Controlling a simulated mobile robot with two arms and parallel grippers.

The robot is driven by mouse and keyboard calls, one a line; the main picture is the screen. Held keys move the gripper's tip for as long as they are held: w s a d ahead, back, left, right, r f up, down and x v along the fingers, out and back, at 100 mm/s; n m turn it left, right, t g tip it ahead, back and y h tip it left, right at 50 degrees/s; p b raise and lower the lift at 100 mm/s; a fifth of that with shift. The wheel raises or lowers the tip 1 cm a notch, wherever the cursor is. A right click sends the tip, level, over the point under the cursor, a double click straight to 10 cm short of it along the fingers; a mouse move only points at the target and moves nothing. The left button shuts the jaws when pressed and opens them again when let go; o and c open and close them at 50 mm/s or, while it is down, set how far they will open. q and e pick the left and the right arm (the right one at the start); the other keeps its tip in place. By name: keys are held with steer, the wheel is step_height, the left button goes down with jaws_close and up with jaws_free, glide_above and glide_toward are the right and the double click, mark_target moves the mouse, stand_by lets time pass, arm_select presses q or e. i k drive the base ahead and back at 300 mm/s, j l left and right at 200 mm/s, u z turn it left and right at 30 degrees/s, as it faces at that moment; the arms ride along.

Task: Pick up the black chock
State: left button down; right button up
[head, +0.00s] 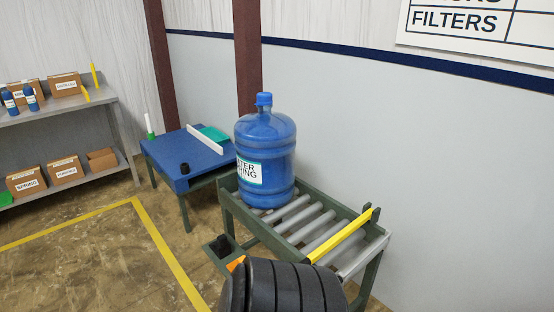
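A dark block that looks like the black chock (222,244) sits in a small green open holder (209,254) at the near left side of the conveyor. It is small and partly hidden by the holder's walls, so its shape is hard to tell. A big blue water jug (265,143) with a label stands upright on the far left end of the roller conveyor (300,221). Neither gripper's fingers show. A black ribbed part, probably of my own arm, covers the bottom middle just right of the holder.
A yellow bar (342,237) crosses the conveyor's near right end. Shelves (68,107) with boxes stand left. The floor inside the yellow line is clear.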

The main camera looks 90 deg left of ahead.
mark_target(222, 247)
steer(key=k+u, duration=0.1)
steer(key=u, duration=3.1)
